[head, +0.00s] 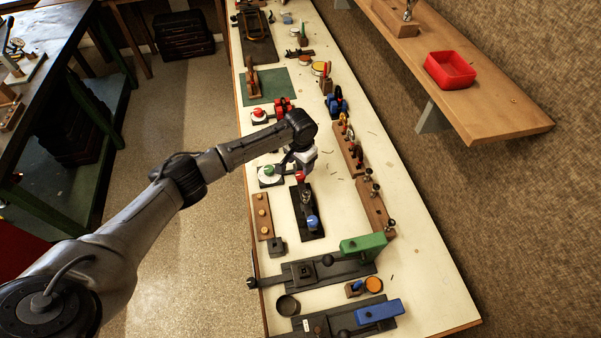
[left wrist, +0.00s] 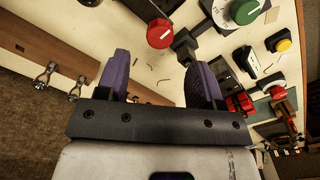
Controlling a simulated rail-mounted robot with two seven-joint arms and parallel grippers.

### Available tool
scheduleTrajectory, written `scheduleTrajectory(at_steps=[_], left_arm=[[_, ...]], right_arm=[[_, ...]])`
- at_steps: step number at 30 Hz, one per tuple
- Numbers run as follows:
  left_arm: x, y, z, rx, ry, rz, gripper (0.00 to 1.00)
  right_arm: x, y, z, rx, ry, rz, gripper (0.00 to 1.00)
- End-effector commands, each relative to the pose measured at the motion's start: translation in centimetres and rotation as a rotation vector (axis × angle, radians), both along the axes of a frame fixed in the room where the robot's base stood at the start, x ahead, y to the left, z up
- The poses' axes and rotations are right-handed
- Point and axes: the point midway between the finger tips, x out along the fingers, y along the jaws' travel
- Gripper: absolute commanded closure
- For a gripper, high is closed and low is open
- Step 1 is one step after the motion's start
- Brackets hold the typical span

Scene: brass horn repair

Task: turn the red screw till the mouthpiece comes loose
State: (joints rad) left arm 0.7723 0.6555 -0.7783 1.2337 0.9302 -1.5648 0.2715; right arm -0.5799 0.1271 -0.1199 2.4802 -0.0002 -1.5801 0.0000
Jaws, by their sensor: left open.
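The red screw (head: 300,177) is a round red knob at the far end of a small black fixture (head: 318,233) on the bench. A blue knob (head: 312,222) sits at the fixture's near end. My left gripper (head: 305,160) is just above and beyond the red screw. In the left wrist view its two purple fingers (left wrist: 160,62) are spread and empty, and the red screw (left wrist: 160,33) shows past their tips, roughly between them, not gripped. I cannot clearly make out the mouthpiece; a small dark part lies between the two knobs. My right gripper is not in view.
A white dial with a green knob (head: 268,171) stands left of the fixture. Wooden racks with small tools (head: 348,150) run along its right side. A green-topped clamp (head: 363,244) stands nearer. A shelf with a red bin (head: 450,70) hangs at right.

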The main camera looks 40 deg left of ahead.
Motion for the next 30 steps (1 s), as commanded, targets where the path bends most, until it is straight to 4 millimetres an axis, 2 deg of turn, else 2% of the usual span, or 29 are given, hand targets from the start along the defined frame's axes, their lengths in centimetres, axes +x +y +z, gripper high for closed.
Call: scheduleTrajectory(at_steps=[6,12,26,30], left_arm=[[0.0,0.0,-3.5,0.001,0.0,0.0,0.39],[0.0,0.0,-5.4,0.001,0.0,0.0,0.39],[0.0,0.0,-6.2,0.001,-0.001,-0.001,0.39],[0.0,0.0,-6.2,0.001,-0.001,-0.001,0.5]], right_arm=[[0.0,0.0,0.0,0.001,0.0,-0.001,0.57],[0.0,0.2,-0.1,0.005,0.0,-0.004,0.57],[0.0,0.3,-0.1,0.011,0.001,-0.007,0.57],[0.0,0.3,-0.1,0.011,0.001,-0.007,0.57]])
